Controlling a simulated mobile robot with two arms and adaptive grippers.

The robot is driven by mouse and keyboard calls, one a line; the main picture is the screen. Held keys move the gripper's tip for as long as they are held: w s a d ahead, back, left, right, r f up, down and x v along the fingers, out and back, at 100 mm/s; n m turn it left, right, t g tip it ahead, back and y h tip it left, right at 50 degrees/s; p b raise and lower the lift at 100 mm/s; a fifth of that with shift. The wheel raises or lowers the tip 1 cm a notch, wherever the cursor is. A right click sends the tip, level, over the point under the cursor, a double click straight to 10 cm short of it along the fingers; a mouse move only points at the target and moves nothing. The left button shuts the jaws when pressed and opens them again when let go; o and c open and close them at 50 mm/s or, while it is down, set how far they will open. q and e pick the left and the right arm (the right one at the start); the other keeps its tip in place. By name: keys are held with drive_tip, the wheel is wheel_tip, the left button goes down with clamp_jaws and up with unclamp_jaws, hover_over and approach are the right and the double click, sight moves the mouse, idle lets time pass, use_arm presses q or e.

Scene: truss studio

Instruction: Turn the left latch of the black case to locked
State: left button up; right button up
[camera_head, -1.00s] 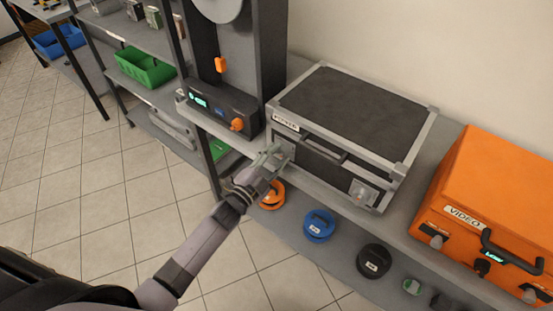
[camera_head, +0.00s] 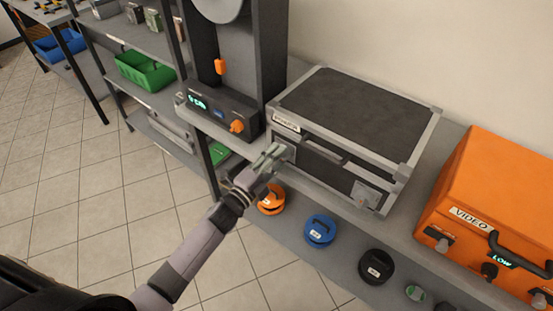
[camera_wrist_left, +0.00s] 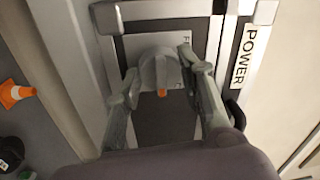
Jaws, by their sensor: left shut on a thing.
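The black case (camera_head: 350,112) has grey metal edges and a POWER label, which also shows in the wrist view (camera_wrist_left: 244,56). It sits on the grey shelf, lid closed. Its left latch (camera_wrist_left: 158,68) is a grey round knob on a light plate, with an orange mark pointing toward the bottom of the wrist picture. Small letters on the plate are too small to read surely. My left gripper (camera_head: 277,152) is at the case's front left corner, its fingers (camera_wrist_left: 158,78) on either side of the knob, shut on it. The right latch (camera_head: 365,194) is untouched. My right gripper is not in view.
An orange VIDEO case (camera_head: 493,185) stands to the right. A dark machine with an orange knob (camera_head: 237,126) stands close on the left. Orange, blue (camera_head: 319,230) and black spools lie on the lower shelf. Tiled floor is free in front.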

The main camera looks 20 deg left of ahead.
use_arm(q)
drive_tip(key=shift+f, duration=0.1)
drive_tip(key=o, duration=1.1)
drive_tip(key=shift+o, duration=0.2)
drive_tip(key=shift+s, duration=0.15)
drive_tip(key=v, duration=1.1)
drive_tip(key=shift+s+a, duration=0.15)
drive_tip(key=shift+s, duration=0.25)
drive_tip(key=shift+f, duration=0.15)
